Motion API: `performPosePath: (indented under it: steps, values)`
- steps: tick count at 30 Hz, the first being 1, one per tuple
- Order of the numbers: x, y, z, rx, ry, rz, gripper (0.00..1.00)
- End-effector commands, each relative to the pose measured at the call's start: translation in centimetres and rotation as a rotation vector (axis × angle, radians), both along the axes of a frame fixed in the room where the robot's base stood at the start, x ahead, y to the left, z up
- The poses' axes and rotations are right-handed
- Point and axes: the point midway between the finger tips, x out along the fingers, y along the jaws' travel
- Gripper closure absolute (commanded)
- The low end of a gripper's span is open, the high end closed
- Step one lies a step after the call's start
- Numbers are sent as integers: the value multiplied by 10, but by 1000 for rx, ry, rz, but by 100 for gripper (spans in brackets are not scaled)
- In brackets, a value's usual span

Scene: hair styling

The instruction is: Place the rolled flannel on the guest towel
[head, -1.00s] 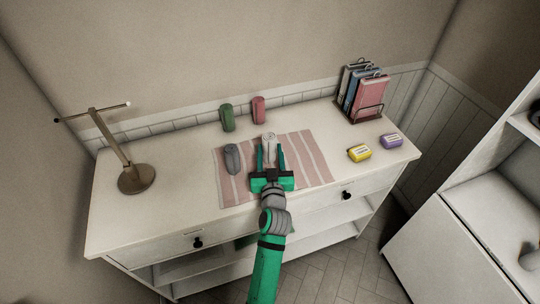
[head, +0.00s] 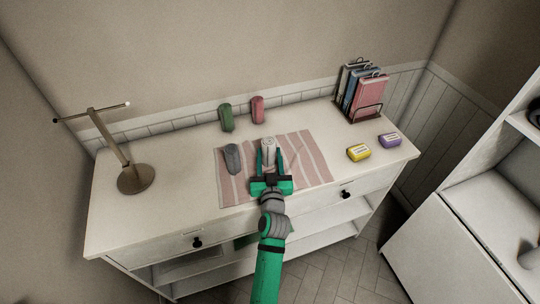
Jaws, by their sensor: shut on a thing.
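The guest towel (head: 302,157), pink with pale stripes, lies flat on the counter. My gripper (head: 267,158) is over the middle of the towel, with its green fingers shut on a pale, whitish rolled flannel (head: 268,145). The flannel stands upright between the fingers. I cannot tell whether its base touches the towel. A grey roll (head: 231,158) stands on the left part of the towel, a little apart from my gripper. A green roll (head: 227,117) and a pink roll (head: 257,109) stand upright behind the towel, near the wall.
A metal stand (head: 135,178) with a crossbar is at the left end of the counter (head: 180,190). Yellow (head: 358,152) and purple (head: 389,140) wrapped bars lie to the right of the towel.

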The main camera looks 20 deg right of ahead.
Motion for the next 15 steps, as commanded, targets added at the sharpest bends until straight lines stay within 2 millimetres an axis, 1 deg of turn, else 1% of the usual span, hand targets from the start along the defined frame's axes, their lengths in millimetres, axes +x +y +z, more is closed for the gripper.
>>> performPosePath:
  steps: [1, 3, 15]
  values:
    - [1, -1, -10, 1, 21, 1, 56]
    - [1, -1, -10, 2, 21, 2, 40]
    - [0, -3, -6, 2, 14, -2, 40]
